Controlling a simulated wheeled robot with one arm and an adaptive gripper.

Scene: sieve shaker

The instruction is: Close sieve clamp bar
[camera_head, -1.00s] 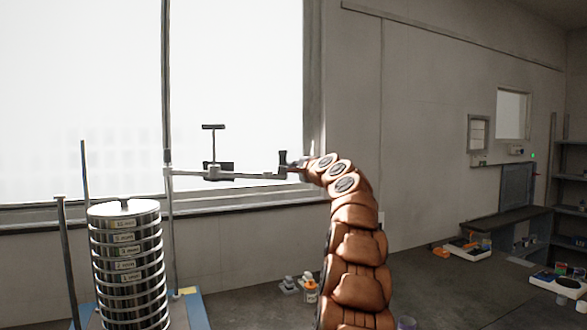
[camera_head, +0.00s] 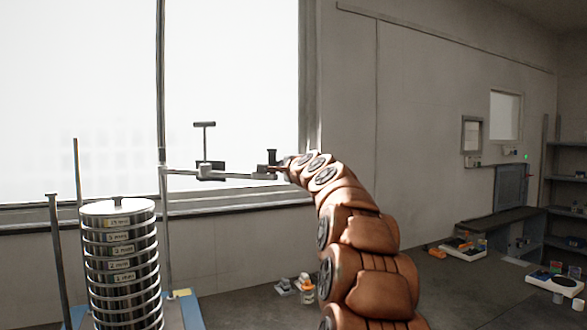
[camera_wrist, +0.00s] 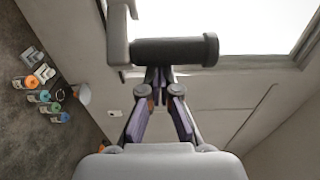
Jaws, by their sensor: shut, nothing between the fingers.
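The sieve stack (camera_head: 122,262) stands upright at the lower left, a column of shiny metal rings with labels. The clamp bar (camera_head: 235,175) extends horizontally right from a thin upright post (camera_head: 164,215), out to the side of the stack rather than over it. It carries a dark T-shaped screw (camera_head: 204,140) and a black upright handle (camera_head: 271,157) at its free end. My gripper (camera_head: 284,170) is at that end. In the wrist view my gripper (camera_wrist: 158,80) is shut and empty, its fingertips at the black handle (camera_wrist: 172,50), partly hidden by it; contact is unclear.
Two other posts (camera_head: 57,262) rise at the stack's left and rear from a blue base (camera_head: 190,308). Several small bottles (camera_head: 305,287) stand on the dark bench between stack and arm. A bright window is behind the bar; a white tray (camera_head: 556,281) lies at right.

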